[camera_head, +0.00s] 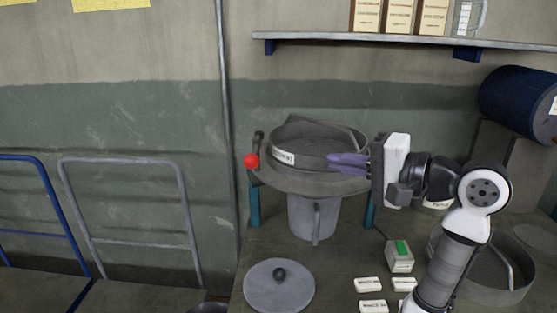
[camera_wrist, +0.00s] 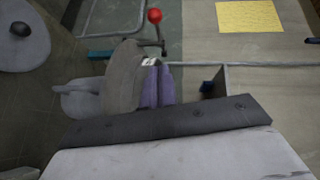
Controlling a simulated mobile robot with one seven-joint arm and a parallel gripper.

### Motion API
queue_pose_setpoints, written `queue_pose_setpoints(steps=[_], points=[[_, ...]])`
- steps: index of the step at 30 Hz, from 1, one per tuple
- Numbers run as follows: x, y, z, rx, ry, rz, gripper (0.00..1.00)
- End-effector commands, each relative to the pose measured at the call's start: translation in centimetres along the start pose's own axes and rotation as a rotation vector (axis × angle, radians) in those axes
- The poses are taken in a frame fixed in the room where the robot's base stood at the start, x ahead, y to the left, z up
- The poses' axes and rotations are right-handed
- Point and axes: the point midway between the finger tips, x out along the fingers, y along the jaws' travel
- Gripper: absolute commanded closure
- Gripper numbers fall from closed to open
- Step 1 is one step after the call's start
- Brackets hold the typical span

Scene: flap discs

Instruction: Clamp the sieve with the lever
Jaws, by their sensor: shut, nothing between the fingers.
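The grey round sieve (camera_head: 310,150) sits on a round stand plate (camera_head: 288,182) with teal legs, with a white label on its front wall. The lever (camera_head: 257,145) stands at the left edge of the stand, with a red knob (camera_head: 251,161) at its end. The knob also shows at the top of the wrist view (camera_wrist: 154,16). My gripper (camera_head: 332,161) has purple fingers, shut and empty, pointing left at the sieve's front right wall; contact is unclear. In the wrist view its fingers (camera_wrist: 157,87) lie beside the grey round rim, with the knob beyond them.
A grey jug (camera_head: 314,216) stands under the plate. A knobbed lid (camera_head: 279,288), a box with a green button (camera_head: 400,256) and several white labelled blocks (camera_head: 369,284) lie on the bench. A shelf (camera_head: 400,42) runs above. Another round pan (camera_head: 498,290) stands at right.

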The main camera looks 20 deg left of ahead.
Motion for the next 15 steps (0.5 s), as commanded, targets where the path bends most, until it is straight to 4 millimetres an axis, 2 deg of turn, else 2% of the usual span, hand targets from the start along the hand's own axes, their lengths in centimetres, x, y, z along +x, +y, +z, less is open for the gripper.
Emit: queue_pose_setpoints(steps=[5, 15], points=[[1.2, -0.1, 0.0, 0.0, -0.001, -0.001, 1.0], [8.1, -0.2, 0.1, -0.001, -0.003, 0.0, 1.0]])
